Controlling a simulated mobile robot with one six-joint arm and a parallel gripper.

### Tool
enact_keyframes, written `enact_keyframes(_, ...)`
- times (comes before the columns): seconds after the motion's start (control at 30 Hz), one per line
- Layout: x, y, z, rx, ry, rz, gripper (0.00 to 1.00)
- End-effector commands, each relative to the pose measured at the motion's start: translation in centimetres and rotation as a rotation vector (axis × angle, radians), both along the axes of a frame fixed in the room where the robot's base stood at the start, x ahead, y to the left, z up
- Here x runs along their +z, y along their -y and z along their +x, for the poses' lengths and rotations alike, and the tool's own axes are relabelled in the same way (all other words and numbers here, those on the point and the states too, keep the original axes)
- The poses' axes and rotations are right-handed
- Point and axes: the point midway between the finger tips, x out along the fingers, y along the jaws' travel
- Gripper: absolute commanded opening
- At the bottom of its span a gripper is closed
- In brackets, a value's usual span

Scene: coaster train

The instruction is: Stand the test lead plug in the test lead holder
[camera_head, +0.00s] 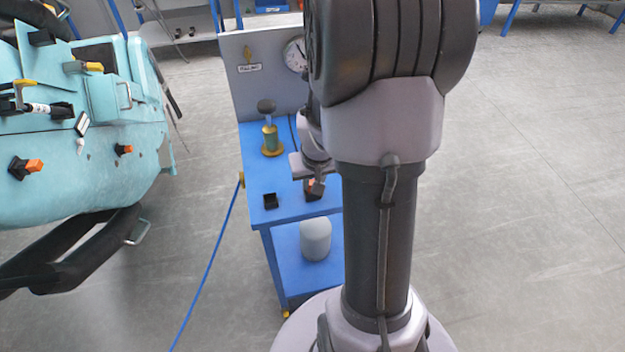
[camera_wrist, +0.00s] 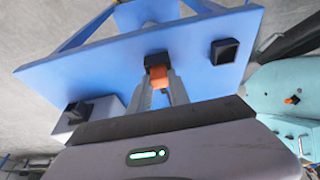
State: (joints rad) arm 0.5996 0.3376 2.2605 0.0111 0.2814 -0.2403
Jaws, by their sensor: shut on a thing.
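The test lead plug (camera_wrist: 158,76), orange with a black end, is between the fingers of my gripper (camera_wrist: 163,90) in the wrist view. Its black end points away from my palm, toward the blue table. In the head view my gripper (camera_head: 316,186) is over the table's front right part, partly hidden by my arm. A small black square open-topped box (camera_head: 270,201), which looks like the test lead holder, stands near the table's front left corner. It also shows in the wrist view (camera_wrist: 224,51), right of the plug and apart from it. I cannot tell whether the plug touches the table.
The blue table (camera_head: 257,165) carries a green and brass knobbed object (camera_head: 271,140) and a back panel (camera_head: 262,80) with a gauge. A grey cylinder (camera_head: 316,239) stands on the lower shelf. A turquoise car (camera_head: 80,150) with black-and-orange fittings is at left. Floor at right is clear.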

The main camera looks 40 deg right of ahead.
Motion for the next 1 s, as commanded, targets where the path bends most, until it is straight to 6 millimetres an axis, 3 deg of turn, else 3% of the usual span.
enact_keyframes(0.17,-0.1,0.0,0.0,0.0,0.0,0.0,0.0)
enact_keyframes(0.2,-0.1,0.0,0.0,0.0,0.0,0.0,0.25)
enact_keyframes(0.33,-0.1,0.0,0.0,0.0,0.0,0.0,0.48)
enact_keyframes(0.6,0.0,0.0,0.0,0.0,0.0,0.0,0.48)
enact_keyframes(0.73,1.2,-0.1,-0.2,0.0,0.001,0.0,0.48)
enact_keyframes(0.87,4.5,-0.6,-1.0,-0.001,0.004,-0.002,0.48)
enact_keyframes(1.0,9.1,-1.3,-2.2,0.0,0.005,-0.004,0.48)
